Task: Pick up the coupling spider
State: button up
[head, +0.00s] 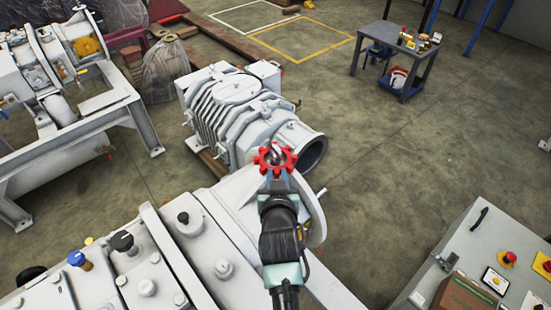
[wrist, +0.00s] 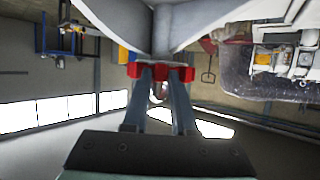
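The coupling spider is a red, star-shaped ring with several lobes. In the head view the coupling spider (head: 262,160) is at the tip of my gripper (head: 275,153), near the middle of the picture, with grey metal showing in its centre hole. In the wrist view the spider (wrist: 134,71) sits at the ends of both fingers of my gripper (wrist: 160,74), with red on both outer sides and between them. The fingers look shut on it with a narrow gap between them. Part of the spider is hidden behind the fingers.
A white ribbed pump body (head: 225,105) with an open round end lies just behind the spider. A large white machine (head: 150,265) fills the lower left. A control panel (head: 490,250) stands lower right. A small table (head: 400,45) stands far right. Bare floor lies on the right between them.

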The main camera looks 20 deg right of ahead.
jog(key=shift+c, duration=0.2)
grip_shut()
jog(key=shift+r, duration=0.1)
